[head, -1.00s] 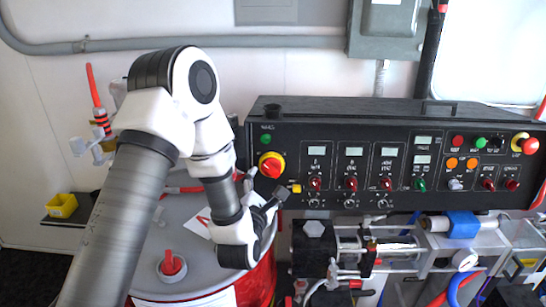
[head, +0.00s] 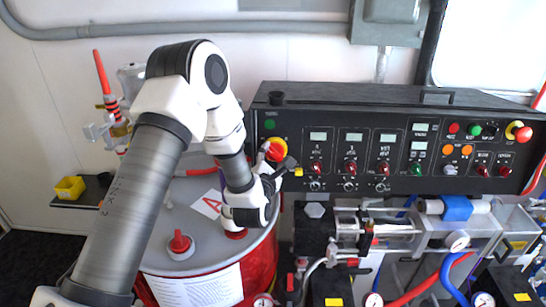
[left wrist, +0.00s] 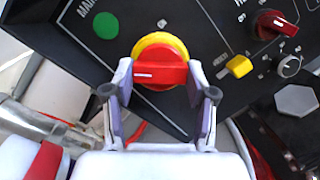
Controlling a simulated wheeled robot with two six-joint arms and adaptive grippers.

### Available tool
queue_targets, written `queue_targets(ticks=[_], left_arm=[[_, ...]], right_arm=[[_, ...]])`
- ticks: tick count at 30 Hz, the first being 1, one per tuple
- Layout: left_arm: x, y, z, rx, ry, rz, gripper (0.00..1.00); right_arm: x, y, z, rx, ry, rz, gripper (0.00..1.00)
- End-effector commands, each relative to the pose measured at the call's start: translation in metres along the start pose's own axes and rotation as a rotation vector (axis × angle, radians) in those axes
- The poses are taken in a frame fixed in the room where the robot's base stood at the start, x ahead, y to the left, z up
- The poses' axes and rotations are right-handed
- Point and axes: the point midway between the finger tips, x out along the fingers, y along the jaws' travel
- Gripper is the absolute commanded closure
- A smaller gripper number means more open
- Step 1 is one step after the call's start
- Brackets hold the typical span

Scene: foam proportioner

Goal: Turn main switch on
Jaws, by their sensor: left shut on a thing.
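The main switch is a red knob on a yellow ring (head: 277,147) at the left end of the black control panel (head: 335,112). In the left wrist view, its red handle (left wrist: 160,73) lies level across the ring, with a white line on its left half. My left gripper (head: 279,165) is at the panel and covers the lower part of the switch in the head view. Its two fingers stand on either side of the handle and are shut on it. My right gripper is in neither view.
A green button (left wrist: 106,25) is above the switch. A small yellow part (left wrist: 239,66) sticks out right of the fingers. Below my left arm stands a red drum with a grey lid (head: 178,215). Metal pipework and a blue clamp (head: 456,208) are below the panel.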

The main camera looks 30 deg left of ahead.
Motion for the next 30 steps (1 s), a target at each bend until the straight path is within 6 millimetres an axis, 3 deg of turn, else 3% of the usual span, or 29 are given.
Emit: queue_targets(ticks=[14,30], left_arm=[[0.001,0.002,0.000,0.073,-0.001,-0.012,0.79],[0.002,0.006,0.002,0.497,-0.001,-0.119,0.79]], right_arm=[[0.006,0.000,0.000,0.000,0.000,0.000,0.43],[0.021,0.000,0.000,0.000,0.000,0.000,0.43]])
